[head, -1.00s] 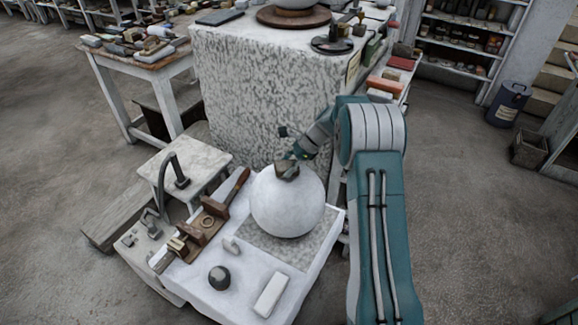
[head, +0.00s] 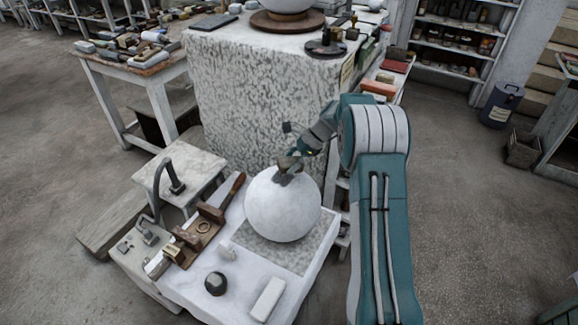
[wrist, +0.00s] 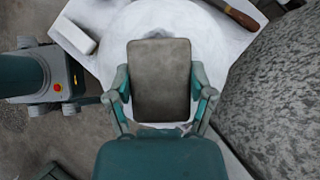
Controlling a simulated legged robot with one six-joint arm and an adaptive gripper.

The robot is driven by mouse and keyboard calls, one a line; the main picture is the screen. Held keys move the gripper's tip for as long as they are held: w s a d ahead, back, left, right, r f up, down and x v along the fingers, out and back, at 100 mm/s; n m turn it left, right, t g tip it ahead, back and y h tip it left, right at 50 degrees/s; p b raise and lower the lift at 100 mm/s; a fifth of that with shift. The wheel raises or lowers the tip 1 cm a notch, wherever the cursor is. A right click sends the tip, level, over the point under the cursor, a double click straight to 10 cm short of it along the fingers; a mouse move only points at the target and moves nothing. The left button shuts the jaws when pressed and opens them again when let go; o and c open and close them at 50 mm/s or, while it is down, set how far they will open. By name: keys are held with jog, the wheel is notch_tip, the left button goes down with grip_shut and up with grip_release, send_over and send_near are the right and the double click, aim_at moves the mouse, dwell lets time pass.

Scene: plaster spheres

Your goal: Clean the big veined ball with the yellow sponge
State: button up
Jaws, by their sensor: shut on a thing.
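The big ball (head: 283,213) is pale and nearly white in the head view; veins are hard to make out. It rests on a grey mottled patch of a white table. My gripper (head: 289,163) is at the top of the ball, on its far side. In the wrist view my gripper (wrist: 160,82) is shut on a flat, grey-brown rectangular block (wrist: 159,100), one finger at each side. The block looks like a sponge, but not clearly yellow. It lies over the ball (wrist: 212,45), hiding part of it. I cannot tell whether they touch.
The white table (head: 190,281) also bears a dark round stone (head: 215,283), a white bar (head: 268,299), a small pale piece (head: 227,250) and a wooden tool rack (head: 196,240). A large speckled block (head: 262,100) stands close behind the ball. Open floor lies at right.

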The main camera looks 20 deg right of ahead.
jog(key=shift+d+r, duration=0.1)
jog(key=shift+r, duration=0.45)
jog(key=shift+d+r, duration=0.15)
jog(key=shift+r, duration=0.85)
jog(key=shift+d+r, duration=0.1)
jog(key=shift+r, duration=0.9)
